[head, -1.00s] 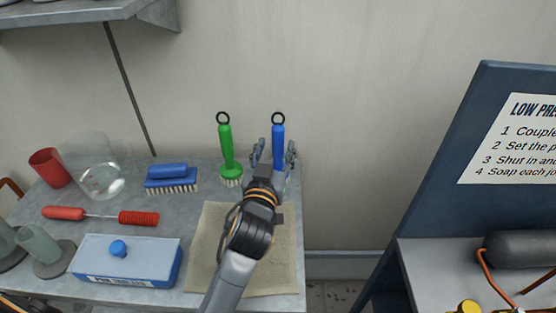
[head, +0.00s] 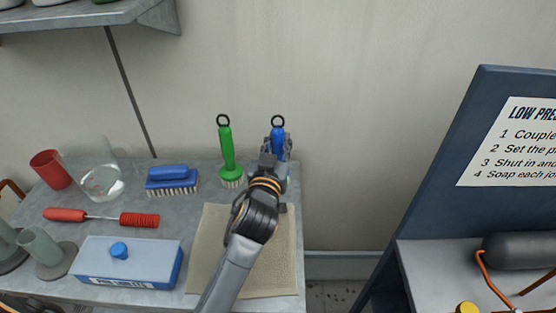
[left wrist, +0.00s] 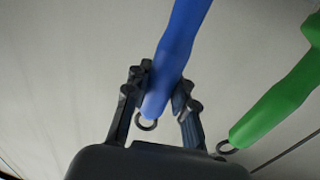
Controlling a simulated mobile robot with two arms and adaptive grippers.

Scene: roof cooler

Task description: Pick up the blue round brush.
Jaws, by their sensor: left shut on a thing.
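The blue round brush (head: 278,133) stands upright at the back right of the grey table, its ring at the top. My left gripper (head: 276,150) is shut on its handle, below the ring. The gripper and wrist hide the lower handle and the bristles in the head view. In the left wrist view the blue handle (left wrist: 178,50) runs between the two fingers of my left gripper (left wrist: 159,98), with the ring showing between them. My right gripper is not in view.
A green round brush (head: 226,150) stands close to the left. A blue scrub brush (head: 171,180), a red brush (head: 101,217), a glass jar (head: 101,182), a red cup (head: 50,169) and a blue-grey box (head: 128,264) lie further left. A beige cloth (head: 222,262) lies in front.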

